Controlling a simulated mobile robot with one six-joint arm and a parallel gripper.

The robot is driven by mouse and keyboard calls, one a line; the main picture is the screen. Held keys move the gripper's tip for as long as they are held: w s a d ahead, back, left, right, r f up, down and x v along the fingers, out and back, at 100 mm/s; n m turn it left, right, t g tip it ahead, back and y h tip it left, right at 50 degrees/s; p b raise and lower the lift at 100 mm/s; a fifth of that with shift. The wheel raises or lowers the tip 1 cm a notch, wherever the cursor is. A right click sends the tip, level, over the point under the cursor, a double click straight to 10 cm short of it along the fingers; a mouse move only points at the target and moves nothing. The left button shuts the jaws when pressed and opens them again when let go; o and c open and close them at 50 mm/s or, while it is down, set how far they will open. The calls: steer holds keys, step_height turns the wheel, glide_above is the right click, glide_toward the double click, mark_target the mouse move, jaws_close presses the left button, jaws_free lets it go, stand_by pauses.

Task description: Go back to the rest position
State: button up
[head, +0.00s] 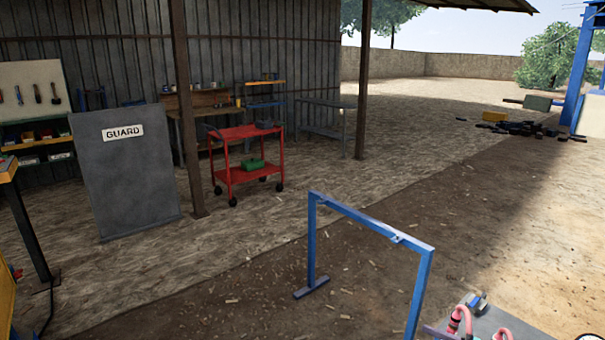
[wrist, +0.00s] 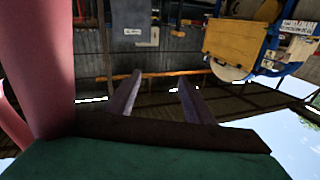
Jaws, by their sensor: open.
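My gripper (wrist: 159,77) shows in the wrist view, with its two dark fingers spread apart. Nothing is between the fingers, and they touch nothing that I can see. Part of my own arm with pink hoses shows at the lower right corner of the head view; the gripper's fingers cannot be clearly made out there. The wrist view is upside down, with sky along its lower right.
A blue frame (head: 370,222) stands on the ground in front. A grey guard panel (head: 125,175) leans at left beside a red cart (head: 246,160). A yellow machine part (wrist: 240,42) with a wheel shows in the wrist view. Open ground lies at right.

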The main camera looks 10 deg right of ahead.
steer(key=w+a+f+m+t+h+b, duration=0.15)
steer(key=w+a+f, duration=0.25)
steer(key=a, duration=0.4)
steer(key=w+a+f+m+t+b, duration=0.15)
steer(key=w+a+f, duration=0.25)
steer(key=a, duration=0.4)
steer(key=w+a+f+m+h+b, duration=0.1)
steer(key=w+a+f+b, duration=0.25)
steer(key=a, duration=0.45)
steer(key=a+f+m+h+b, duration=0.2)
steer(key=a+f+m+h, duration=0.15)
steer(key=f, duration=0.45)
steer(key=a+f+m+h+b, duration=0.1)
steer(key=a+f+m+h, duration=0.1)
steer(key=f+h, duration=0.4)
steer(key=s+d+f+m+g+h+b, duration=0.2)
steer(key=s+f+g+h, duration=0.2)
steer(key=s+f+g, duration=1)
steer(key=s+a+f+n+g, duration=0.1)
steer(key=s+g, duration=0.2)
steer(key=s, duration=1.1)
steer(key=s+a+f+n+g+y, duration=0.1)
steer(key=s+a+g, duration=0.1)
steer(key=s, duration=1.2)
steer(key=shift+a+f+g+y, duration=0.2)
steer(key=shift+g+y, duration=0.1)
steer(key=shift+g, duration=0.3)
